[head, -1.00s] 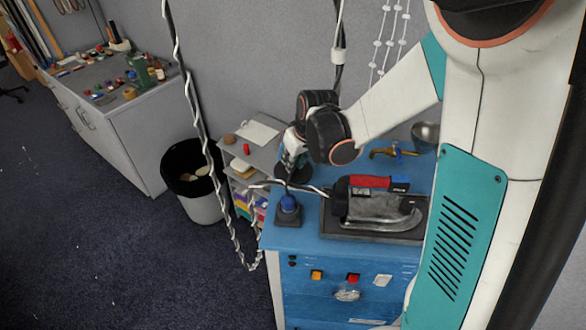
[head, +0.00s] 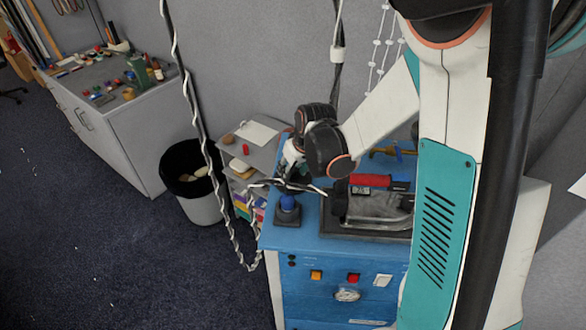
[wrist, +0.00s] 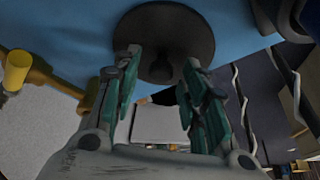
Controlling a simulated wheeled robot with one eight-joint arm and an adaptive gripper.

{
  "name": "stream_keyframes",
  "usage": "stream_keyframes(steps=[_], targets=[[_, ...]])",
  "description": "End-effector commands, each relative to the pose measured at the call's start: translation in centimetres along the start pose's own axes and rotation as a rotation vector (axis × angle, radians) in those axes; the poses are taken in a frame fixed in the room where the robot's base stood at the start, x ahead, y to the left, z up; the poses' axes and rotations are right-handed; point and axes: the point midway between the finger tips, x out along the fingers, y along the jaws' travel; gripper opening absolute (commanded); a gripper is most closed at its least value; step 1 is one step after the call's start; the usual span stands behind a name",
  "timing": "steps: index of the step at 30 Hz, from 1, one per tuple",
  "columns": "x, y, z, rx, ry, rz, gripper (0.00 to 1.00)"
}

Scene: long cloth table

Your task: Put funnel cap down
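The funnel cap (wrist: 203,22) is a dark grey round disc with a thick central knob, at the top middle of the wrist view. My gripper (wrist: 163,66) has one green-padded finger at each side of the knob, and the fingertips appear to press on it. The disc is seen against a blue surface (wrist: 80,25); I cannot tell whether it touches that surface. In the head view my gripper (head: 288,172) points down over the back left of the blue cabinet top (head: 330,246). The cap cannot be made out there.
A blue knob on a dark base (head: 287,211) stands just in front of my gripper. A red-handled tool (head: 372,181) on a dark tray lies to the right, with a brass piece (head: 384,151) behind. Cables cross nearby. Shelves (head: 254,140) and a bin (head: 196,197) are left.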

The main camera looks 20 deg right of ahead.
Motion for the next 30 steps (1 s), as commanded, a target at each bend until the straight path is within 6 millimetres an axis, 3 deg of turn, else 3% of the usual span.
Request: stream_keyframes(steps=[8, 24, 30], targets=[[-0.9, 0.0, -0.1, 0.0, 0.0, 0.0, 0.4], [-9.8, 0.0, -0.1, 0.0, 0.0, 0.0, 0.4], [-11.7, 0.0, -0.1, 0.0, 0.0, 0.0, 0.4]])
